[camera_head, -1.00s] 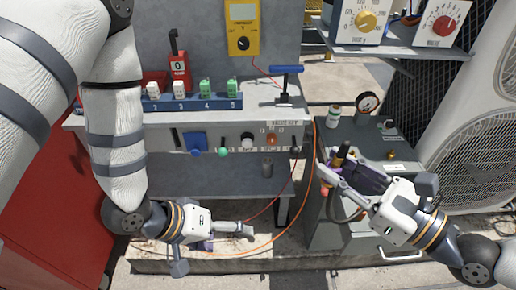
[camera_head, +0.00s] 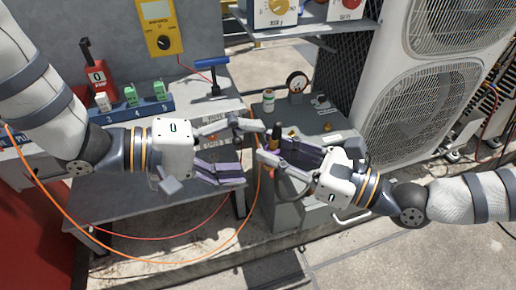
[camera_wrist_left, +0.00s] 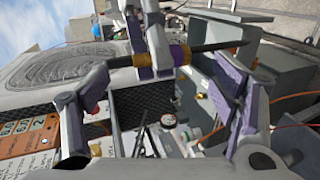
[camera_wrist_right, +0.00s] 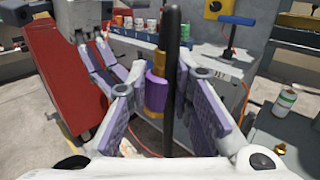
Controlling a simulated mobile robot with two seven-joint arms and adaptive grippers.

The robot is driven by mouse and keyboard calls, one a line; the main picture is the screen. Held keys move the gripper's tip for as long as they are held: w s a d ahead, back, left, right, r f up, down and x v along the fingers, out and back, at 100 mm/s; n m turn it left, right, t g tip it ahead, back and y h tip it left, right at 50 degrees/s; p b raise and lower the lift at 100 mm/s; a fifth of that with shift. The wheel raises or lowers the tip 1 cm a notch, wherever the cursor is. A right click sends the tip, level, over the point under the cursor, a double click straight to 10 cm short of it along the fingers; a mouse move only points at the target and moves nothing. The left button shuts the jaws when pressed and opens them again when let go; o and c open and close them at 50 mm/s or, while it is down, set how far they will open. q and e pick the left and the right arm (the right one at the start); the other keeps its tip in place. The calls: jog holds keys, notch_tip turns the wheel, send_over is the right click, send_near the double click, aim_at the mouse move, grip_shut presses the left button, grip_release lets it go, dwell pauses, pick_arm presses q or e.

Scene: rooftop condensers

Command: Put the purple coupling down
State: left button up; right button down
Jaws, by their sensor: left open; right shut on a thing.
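The purple coupling is a purple band with brass-coloured ends; it shows in the left wrist view (camera_wrist_left: 181,54) and the right wrist view (camera_wrist_right: 156,90). A black rod-like piece runs alongside it. My right gripper (camera_head: 272,149) is shut on it and holds it up beside the grey cabinet; in the head view the purple band is mostly hidden by the fingers. My left gripper (camera_head: 251,153) is open and empty. Its spread fingers face the right gripper, with the coupling ahead of them in the left wrist view.
The grey cabinet (camera_head: 333,140) bears a white canister (camera_head: 268,100) and a round gauge (camera_head: 297,82). An orange hose (camera_head: 150,262) hangs in front of the bench. A blue T-handle (camera_head: 207,63) and yellow meter (camera_head: 160,27) are behind the left gripper. Condensers (camera_head: 415,95) stand right.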

pick_arm(q)
jog(key=shift+x, duration=1.9)
jog(key=c, duration=1.2)
jog(key=shift+c, duration=0.4)
pick_arm(e)
jog(key=c, duration=1.3)
grip_release()
jog(key=shift+c, duration=0.2)
jog(key=shift+d, duration=0.1)
